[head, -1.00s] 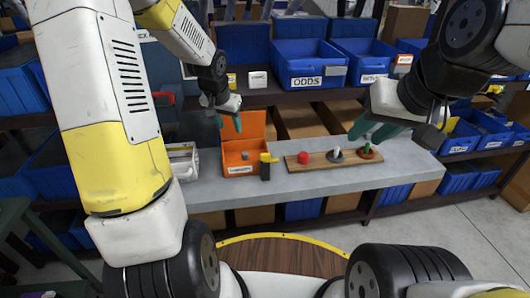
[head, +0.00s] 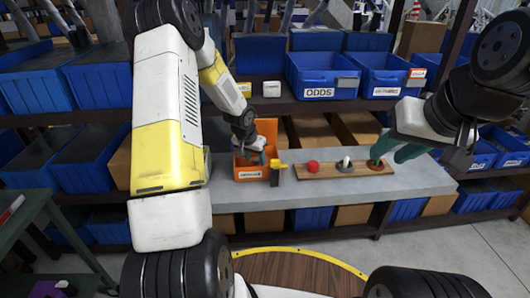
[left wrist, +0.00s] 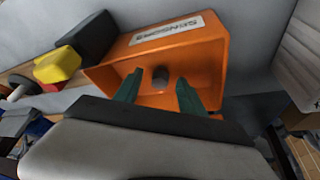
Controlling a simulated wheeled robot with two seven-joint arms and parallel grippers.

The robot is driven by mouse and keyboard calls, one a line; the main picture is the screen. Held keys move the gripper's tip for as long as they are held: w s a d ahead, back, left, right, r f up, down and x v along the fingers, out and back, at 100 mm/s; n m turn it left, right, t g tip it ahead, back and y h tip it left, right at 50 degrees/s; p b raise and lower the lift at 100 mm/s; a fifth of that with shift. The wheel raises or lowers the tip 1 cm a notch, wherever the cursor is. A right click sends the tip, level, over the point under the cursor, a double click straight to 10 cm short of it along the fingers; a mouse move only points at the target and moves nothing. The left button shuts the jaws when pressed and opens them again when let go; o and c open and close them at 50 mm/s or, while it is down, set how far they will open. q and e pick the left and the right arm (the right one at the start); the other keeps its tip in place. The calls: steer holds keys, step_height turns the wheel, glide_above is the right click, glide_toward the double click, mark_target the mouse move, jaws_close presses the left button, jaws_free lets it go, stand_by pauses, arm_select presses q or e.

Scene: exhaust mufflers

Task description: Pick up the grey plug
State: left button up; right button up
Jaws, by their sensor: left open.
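The grey plug (left wrist: 160,77) is a small dark grey piece on the floor of the orange bin (left wrist: 215,58), seen in the left wrist view. My left gripper (left wrist: 158,95) is open, its two teal fingers reaching into the bin on either side of the plug, with a gap around it. In the head view my left gripper (head: 256,158) is over the orange bin (head: 243,172) and hides the plug. My right gripper (head: 385,158) appears open over the right end of the wooden board.
A black-and-yellow item (head: 278,174) stands just right of the bin. The wooden board (head: 328,168) holds a red knob (head: 313,166) and a grey-and-white piece (head: 345,164). Blue bins (head: 320,75) line the shelf behind. The front of the grey bench is clear.

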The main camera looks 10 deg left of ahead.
arm_select(q)
jaws_close()
stand_by(0.3)
